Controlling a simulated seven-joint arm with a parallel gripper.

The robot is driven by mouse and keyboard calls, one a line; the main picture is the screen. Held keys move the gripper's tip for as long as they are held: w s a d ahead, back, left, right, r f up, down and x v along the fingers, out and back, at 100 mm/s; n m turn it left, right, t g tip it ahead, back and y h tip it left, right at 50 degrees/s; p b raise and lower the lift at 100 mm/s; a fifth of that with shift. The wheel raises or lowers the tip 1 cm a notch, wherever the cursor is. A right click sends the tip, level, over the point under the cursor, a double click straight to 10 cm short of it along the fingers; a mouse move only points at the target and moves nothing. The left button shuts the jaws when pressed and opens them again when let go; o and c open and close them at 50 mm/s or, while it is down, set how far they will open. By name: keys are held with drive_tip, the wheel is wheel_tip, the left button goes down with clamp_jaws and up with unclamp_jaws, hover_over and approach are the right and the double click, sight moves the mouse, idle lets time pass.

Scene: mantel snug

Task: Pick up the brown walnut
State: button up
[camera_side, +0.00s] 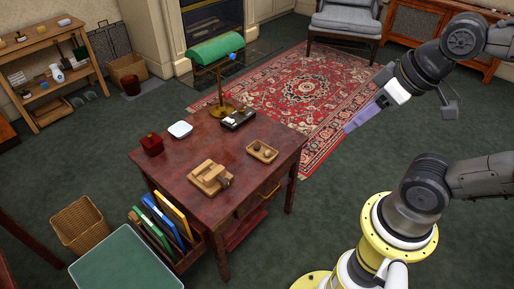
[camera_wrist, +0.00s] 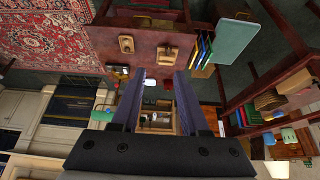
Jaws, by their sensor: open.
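A small wooden tray (camera_side: 250,146) sits on the dark red-brown table, near its right edge. Small brown roundish things (camera_side: 266,153) lie in it; one may be the walnut, but they are too small to tell. The tray also shows in the wrist view (camera_wrist: 127,50), upper left of the fingers. My gripper (camera_side: 348,127) is open and empty, high in the air to the right of the table and well apart from the tray. In the wrist view its two purple fingers (camera_wrist: 158,74) are spread, with nothing between them up close.
The table (camera_side: 190,160) also bears a wooden block-like piece (camera_side: 209,178), a dark red box (camera_side: 152,144), a white dish (camera_side: 180,129), a black item (camera_side: 238,119) and a tall green-shaded lamp (camera_side: 215,47). Colored folders (camera_side: 165,222) stand at its front left. Air between gripper and table is clear.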

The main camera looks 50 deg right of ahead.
drive_tip(key=w+d+r+m+t+h, duration=0.15)
drive_tip(key=w+r, duration=0.25)
drive_tip(key=w, duration=0.4)
drive_tip(key=w+d+r+m+t, duration=0.1)
drive_tip(key=w+d+r+t, duration=0.1)
drive_tip(key=w+r, duration=0.35)
drive_tip(key=m+g, duration=0.2)
drive_tip(key=g, duration=0.3)
hover_over(258, 145)
drive_tip(key=s+a, duration=0.1)
drive_tip(key=s, duration=0.2)
drive_tip(key=f, duration=4.8)
drive_tip(key=shift+w+f, duration=0.25)
drive_tip(key=shift+f, duration=0.15)
drive_tip(key=shift+x, duration=3.2)
